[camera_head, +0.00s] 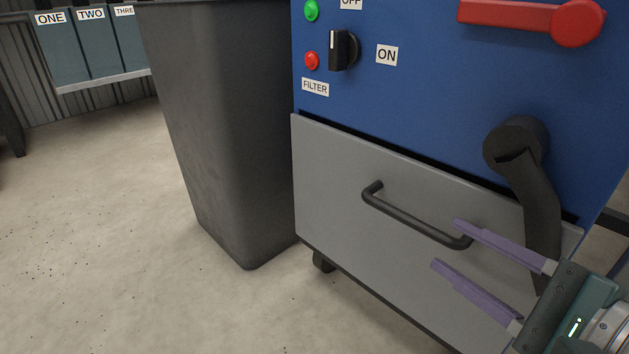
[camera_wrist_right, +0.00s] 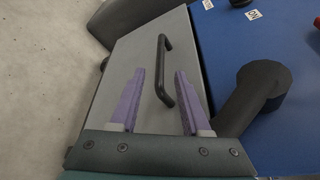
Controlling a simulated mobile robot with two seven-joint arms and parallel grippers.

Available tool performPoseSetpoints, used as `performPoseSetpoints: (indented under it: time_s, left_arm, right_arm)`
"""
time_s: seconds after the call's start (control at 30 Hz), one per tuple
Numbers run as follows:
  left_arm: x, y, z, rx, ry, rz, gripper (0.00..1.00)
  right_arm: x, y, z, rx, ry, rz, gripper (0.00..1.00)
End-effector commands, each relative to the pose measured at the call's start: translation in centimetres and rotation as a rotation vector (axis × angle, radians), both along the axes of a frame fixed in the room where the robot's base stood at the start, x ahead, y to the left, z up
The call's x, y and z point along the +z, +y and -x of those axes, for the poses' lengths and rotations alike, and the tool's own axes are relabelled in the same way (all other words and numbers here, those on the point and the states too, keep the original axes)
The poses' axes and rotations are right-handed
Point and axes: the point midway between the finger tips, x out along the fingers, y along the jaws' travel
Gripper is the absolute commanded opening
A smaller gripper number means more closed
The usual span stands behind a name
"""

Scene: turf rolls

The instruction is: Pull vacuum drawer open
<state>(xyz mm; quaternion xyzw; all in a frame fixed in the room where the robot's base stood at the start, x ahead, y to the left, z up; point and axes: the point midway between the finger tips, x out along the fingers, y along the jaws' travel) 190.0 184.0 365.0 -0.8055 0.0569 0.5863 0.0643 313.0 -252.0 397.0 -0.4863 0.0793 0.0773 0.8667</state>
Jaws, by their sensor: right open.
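The vacuum (camera_head: 420,95) is a blue cabinet with a grey drawer (camera_head: 335,200) low on its front. The drawer front sits slightly out from the blue body, with a dark gap along its top edge. A black bar handle (camera_head: 410,219) is fixed across the drawer; it also shows in the right wrist view (camera_wrist_right: 161,68). My right gripper (camera_head: 447,243) is open, its two purple fingers pointing at the handle's right end. In the right wrist view the gripper (camera_wrist_right: 160,75) has the handle between its fingers in the picture; contact cannot be told. My left gripper is out of view.
A dark grey bin (camera_head: 215,130) stands close left of the vacuum. A black hose (camera_head: 540,210) hangs from a port in front of the drawer's right side. A black knob (camera_head: 342,50) and red lever (camera_head: 530,17) sit above. Floor (camera_head: 110,220) at left is clear.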

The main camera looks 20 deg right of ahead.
Motion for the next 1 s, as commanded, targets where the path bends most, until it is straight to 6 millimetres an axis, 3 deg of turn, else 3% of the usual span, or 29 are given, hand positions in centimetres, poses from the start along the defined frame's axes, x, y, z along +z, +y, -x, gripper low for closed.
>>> performPoseSetpoints:
  time_s: [0.2,0.43,0.87,1.0]
  left_arm:
    - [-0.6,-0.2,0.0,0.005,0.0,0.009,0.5]
    - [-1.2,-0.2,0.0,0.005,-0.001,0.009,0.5]
    - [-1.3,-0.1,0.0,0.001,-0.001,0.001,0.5]
    - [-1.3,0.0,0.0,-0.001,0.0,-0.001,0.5]
  right_arm:
    - [-0.7,0.3,-4.1,-0.002,-0.005,-0.005,0.47]
    - [-1.5,0.5,-7.4,0.0,-0.004,-0.001,0.47]
    - [-1.7,0.6,-8.5,0.003,0.0,0.001,0.47]
    - [-1.7,0.6,-8.4,0.003,0.0,0.001,0.31]
